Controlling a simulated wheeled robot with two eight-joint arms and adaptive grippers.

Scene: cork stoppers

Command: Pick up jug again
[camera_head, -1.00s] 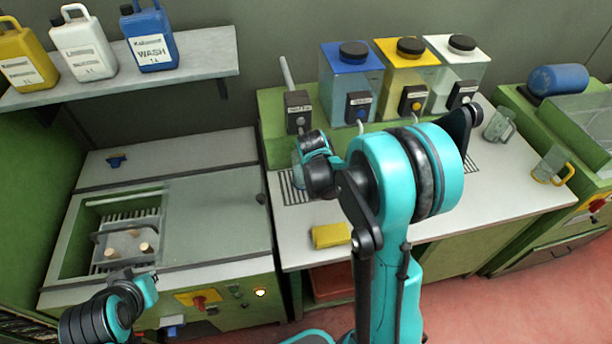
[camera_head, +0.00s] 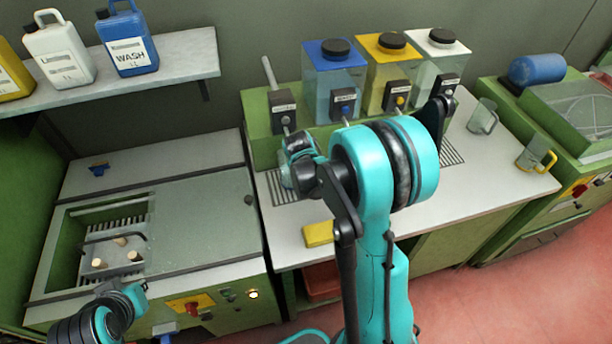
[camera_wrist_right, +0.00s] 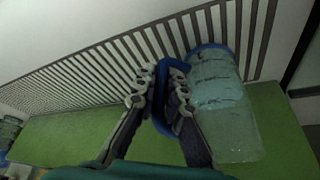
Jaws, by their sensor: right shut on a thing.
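A translucent jug (camera_wrist_right: 222,110) with a blue handle and blue base or rim shows in the right wrist view, over or on a slatted drain grate. My right gripper (camera_wrist_right: 165,75) is shut on the blue handle there. In the head view my right gripper (camera_head: 297,145) is by the left drain grate, below the dispensers, and mostly hides the jug (camera_head: 285,177). Whether the jug touches the grate I cannot tell. My left gripper (camera_head: 132,296) is at the lower left, near the front of the cork basin; its fingers are not clear.
Blue (camera_head: 334,75), yellow (camera_head: 390,70) and clear (camera_head: 437,62) dispensers stand behind the right arm. A clear jug (camera_head: 482,117) and a yellow-handled jug (camera_head: 535,155) stand at right. A yellow block (camera_head: 318,234) lies near the counter front. Cork stoppers (camera_head: 120,241) sit in the basin.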

